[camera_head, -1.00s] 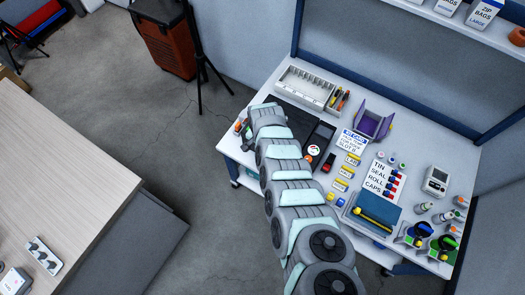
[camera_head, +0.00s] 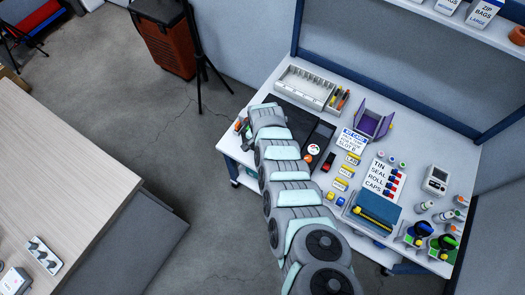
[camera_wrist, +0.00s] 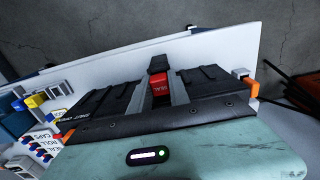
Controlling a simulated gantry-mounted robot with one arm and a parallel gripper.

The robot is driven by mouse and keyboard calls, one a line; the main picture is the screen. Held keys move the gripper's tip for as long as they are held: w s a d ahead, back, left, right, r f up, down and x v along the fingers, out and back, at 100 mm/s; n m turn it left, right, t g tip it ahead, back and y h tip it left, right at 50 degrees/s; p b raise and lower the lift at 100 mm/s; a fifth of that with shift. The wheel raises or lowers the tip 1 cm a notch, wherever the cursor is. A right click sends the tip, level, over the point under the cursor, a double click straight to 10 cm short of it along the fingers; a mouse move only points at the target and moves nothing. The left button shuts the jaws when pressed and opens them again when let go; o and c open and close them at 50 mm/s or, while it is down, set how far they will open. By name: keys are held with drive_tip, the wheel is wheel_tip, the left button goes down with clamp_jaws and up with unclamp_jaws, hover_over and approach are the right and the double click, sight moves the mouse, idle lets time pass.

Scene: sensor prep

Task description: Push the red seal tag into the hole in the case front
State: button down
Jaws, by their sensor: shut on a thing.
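The red seal tag (camera_wrist: 160,84), marked SEAL, sits between the two grey fingers of my gripper (camera_wrist: 159,94) in the wrist view. My gripper is shut on it. The black case (camera_wrist: 97,103) lies behind and to both sides of the fingers, with ribbed surfaces. A small black piece (camera_wrist: 157,63) shows just beyond the tag; I cannot tell whether the tag touches it. The hole in the case front is hidden. In the head view the case (camera_head: 318,136) is partly covered by my arm, and my gripper and the tag are hidden there.
Orange-tipped items (camera_head: 239,126) stand at the bench's left end. A grey compartment tray (camera_head: 305,87) and a purple holder (camera_head: 373,123) are behind. A small red and black object (camera_head: 328,162), yellow labelled blocks (camera_head: 346,172) and a caps card (camera_head: 382,178) lie to the right.

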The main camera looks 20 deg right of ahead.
drive_tip(key=c, duration=1.2)
unclamp_jaws()
drive_tip(key=shift+o, duration=0.3)
drive_tip(key=shift+w+a, duration=0.1)
drive_tip(key=shift+o, duration=1.2)
wheel_tip(320, 180, up, 7)
drive_tip(key=p, duration=0.7)
